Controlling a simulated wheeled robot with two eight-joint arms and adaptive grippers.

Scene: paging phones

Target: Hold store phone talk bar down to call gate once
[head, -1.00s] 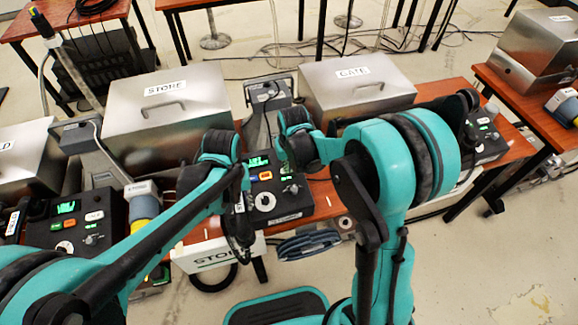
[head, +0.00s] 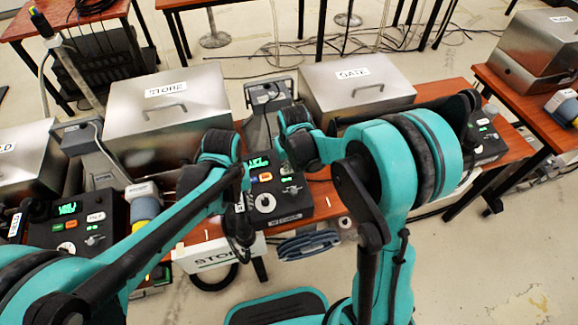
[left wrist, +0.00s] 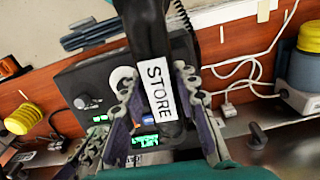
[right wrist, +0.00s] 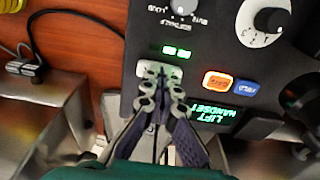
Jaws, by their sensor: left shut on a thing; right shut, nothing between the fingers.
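The black store handset, marked STORE (left wrist: 160,88), is clasped between the fingers of my left gripper (left wrist: 158,78). In the head view this handset (head: 241,225) hangs upright in front of the store phone base (head: 292,205). The talk bar cannot be made out, as the fingers and label cover the handset. My right gripper (right wrist: 161,75) is shut and empty, fingertips at a pale patch below two lit green lamps (right wrist: 177,52) on the panel. Whether the tips touch it cannot be told. Beside it are an orange button (right wrist: 218,81), a blue button (right wrist: 247,88) and a display reading LIFT HANDSET (right wrist: 215,112).
Metal boxes marked STORE (head: 165,110) and GATE (head: 355,85) stand behind the phones. Another phone base (head: 80,225) is at the left. White cords (left wrist: 240,75) run along the wooden top.

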